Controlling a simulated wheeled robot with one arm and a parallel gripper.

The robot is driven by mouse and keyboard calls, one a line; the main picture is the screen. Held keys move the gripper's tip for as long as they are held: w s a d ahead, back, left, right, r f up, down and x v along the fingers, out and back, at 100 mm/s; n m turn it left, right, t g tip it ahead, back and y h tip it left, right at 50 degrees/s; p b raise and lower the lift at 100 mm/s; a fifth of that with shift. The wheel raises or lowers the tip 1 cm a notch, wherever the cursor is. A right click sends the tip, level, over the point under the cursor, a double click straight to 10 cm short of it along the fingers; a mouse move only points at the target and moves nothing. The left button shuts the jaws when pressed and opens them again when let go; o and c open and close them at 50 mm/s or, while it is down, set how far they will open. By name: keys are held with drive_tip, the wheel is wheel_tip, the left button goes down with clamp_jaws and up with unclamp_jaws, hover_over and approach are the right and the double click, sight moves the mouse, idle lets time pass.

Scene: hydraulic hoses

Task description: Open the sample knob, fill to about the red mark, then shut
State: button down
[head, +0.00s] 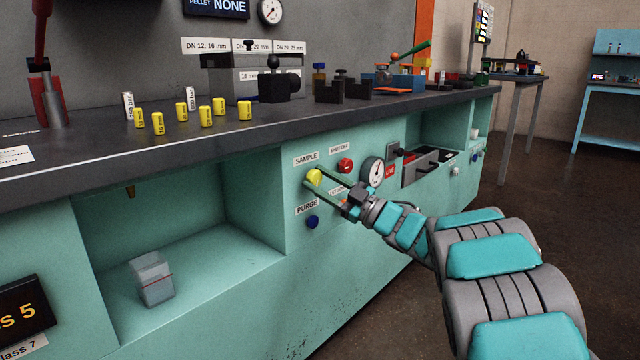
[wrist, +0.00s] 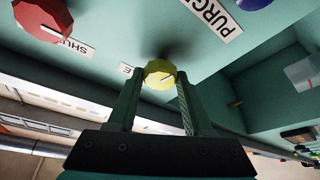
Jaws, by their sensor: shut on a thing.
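The yellow sample knob (head: 314,176) sits on the teal cabinet front below a SAMPLE label. My gripper (head: 316,179) is shut on this knob, one finger on each side. A clear sample container (head: 152,279) with a red mark line stands in the open bay at the lower left, below a small brass spout (head: 130,191). I cannot tell whether any liquid is in it.
A blue purge knob (head: 312,222) is just below the sample knob. A red knob (head: 346,165) and a round gauge (head: 373,171) are to its right.

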drive_tip(key=shift+n+g, duration=0.8)
drive_tip(key=shift+n, duration=1.2)
drive_tip(key=shift+c, duration=1.5)
unclamp_jaws()
drive_tip(key=v, duration=0.8)
drive_tip(key=shift+r, duration=0.1)
